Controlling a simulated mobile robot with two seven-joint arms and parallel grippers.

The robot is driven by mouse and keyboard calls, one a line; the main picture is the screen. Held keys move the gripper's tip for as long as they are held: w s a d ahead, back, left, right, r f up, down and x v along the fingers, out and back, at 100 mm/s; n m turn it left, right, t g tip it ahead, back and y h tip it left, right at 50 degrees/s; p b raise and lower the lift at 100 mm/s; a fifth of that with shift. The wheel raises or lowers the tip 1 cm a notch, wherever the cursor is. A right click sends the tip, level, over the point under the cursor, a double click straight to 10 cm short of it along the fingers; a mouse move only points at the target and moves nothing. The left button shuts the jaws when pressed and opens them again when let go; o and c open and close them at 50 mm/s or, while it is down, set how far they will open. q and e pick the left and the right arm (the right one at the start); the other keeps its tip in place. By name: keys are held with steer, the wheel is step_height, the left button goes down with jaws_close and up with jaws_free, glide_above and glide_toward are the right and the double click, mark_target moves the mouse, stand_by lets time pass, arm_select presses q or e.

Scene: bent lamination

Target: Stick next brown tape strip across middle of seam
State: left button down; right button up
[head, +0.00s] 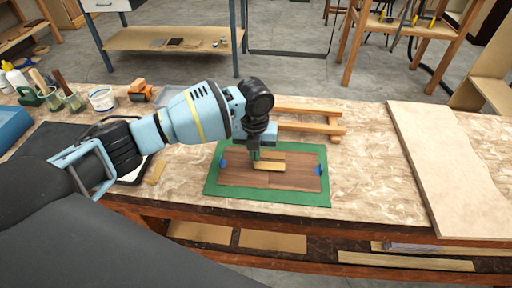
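Dark brown wood sheets (302,176) lie flat on a green mat (213,185) on the workbench. Blue tape pieces show at their left end (223,164) and right end (319,171). A light tan strip (270,166) lies at or just above the middle of the sheets, right below my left gripper (256,157). I cannot tell whether it touches the wood or the fingers. My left gripper points down over the middle; its fingers are small and partly hidden, so their opening is unclear. The seam is hard to make out. My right gripper is out of view.
A wooden frame (334,129) lies behind the mat. A large pale board (440,165) covers the bench's right side. Jars, a white tub (102,98) and an orange tool (139,90) stand at the back left. Bench to the mat's right is clear.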

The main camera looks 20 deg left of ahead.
arm_select(q)
steer(key=shift+f, duration=0.15)
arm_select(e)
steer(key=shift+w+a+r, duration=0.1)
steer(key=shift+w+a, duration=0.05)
arm_select(q)
steer(key=shift+f, duration=0.15)
stand_by(0.5)
steer(key=c, duration=1.6)
jaws_free()
steer(key=shift+o, duration=0.3)
steer(key=o, duration=0.4)
steer(key=shift+r+p, duration=1.35)
steer(key=shift+r, duration=1.7)
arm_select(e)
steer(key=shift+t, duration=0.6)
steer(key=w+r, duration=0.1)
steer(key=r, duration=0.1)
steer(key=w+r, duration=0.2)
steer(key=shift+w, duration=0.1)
